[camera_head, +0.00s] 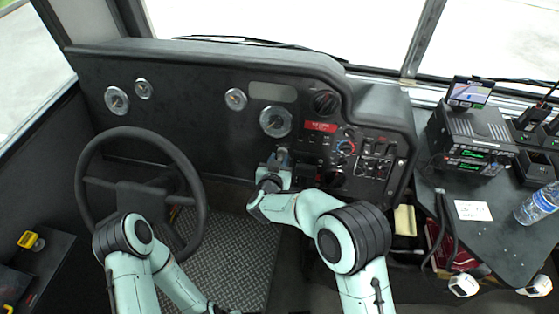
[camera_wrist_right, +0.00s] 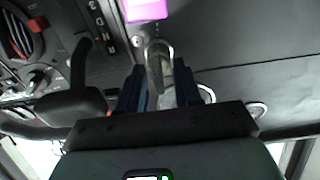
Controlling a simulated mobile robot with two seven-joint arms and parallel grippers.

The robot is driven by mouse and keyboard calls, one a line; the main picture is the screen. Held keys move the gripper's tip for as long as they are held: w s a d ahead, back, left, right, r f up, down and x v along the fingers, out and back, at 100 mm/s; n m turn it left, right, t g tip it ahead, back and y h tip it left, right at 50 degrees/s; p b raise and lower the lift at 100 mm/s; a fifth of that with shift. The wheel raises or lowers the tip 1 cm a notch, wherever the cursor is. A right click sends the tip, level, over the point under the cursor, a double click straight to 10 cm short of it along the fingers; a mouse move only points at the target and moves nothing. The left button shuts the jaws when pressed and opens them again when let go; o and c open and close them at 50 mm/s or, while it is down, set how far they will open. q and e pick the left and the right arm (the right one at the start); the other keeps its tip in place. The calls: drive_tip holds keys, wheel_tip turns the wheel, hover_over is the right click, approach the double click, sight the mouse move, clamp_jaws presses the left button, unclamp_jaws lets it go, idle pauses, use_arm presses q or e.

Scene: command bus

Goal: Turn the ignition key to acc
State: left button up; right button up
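My right gripper (camera_head: 282,155) is held up against the dashboard (camera_head: 200,80), just below the large round gauge (camera_head: 276,121). In the right wrist view its two blue fingers (camera_wrist_right: 159,85) stand apart. A silver, rounded metal part (camera_wrist_right: 160,55) shows between and beyond them; I cannot tell if it is a gauge rim or part of the ignition. I cannot make out the ignition key or its position marks for certain; the gripper covers that patch in the head view. My left arm comes in at the lower left; its gripper is out of view.
The steering wheel (camera_head: 143,135) is left of my right gripper. A black lever (camera_wrist_right: 79,68) and a lettered gear panel (camera_wrist_right: 103,30) are close beside the fingers. The switch panel (camera_head: 350,150) is to the right.

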drive_tip(key=v, duration=1.3)
drive_tip(key=shift+s+r+p, duration=0.15)
drive_tip(key=shift+r+p, duration=0.05)
drive_tip(key=shift+p, duration=0.2)
drive_tip(key=shift+f, duration=0.1)
